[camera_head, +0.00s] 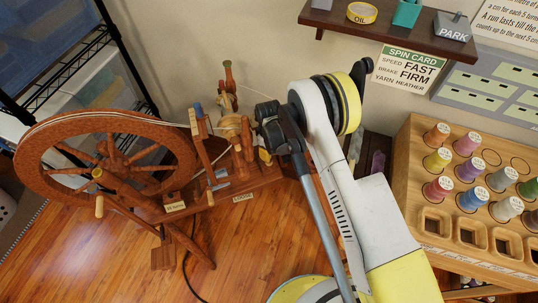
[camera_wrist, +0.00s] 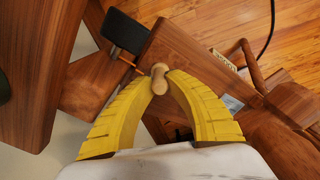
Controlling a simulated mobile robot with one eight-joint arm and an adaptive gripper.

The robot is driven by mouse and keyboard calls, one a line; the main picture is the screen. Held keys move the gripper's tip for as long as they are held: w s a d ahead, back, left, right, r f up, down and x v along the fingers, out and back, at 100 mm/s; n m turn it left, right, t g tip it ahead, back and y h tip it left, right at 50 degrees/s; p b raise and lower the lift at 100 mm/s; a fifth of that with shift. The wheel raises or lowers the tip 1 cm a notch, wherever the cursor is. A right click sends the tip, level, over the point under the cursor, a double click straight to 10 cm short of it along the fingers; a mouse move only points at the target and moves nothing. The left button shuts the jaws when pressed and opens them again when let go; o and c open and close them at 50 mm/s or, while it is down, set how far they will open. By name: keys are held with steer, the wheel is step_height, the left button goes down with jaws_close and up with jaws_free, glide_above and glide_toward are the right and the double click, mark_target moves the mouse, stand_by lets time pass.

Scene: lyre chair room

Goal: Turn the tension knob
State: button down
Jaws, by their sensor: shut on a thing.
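The wooden spinning wheel stands on the left in the head view, with its large drive wheel (camera_head: 97,124) and a sloping bed (camera_head: 228,196). In the wrist view a small pale wooden knob (camera_wrist: 159,71) sits between the tips of my gripper (camera_wrist: 161,84), whose two yellow ribbed fingers are shut on it. The knob stands in front of a brown wooden block (camera_wrist: 180,50). In the head view my arm hides most of my gripper, and I cannot make out the knob there.
A spin card (camera_head: 409,69) on the wall reads speed fast, brake firm, yarn heather. A wooden rack (camera_head: 408,152) of colored spools stands at the right. A shelf (camera_head: 398,26) is above. A small label (camera_head: 243,198) is on the bed. Wooden floor shows in front.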

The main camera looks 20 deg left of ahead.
steer(key=c, duration=1.3)
jaws_free()
step_height(320, 180, up, 12)
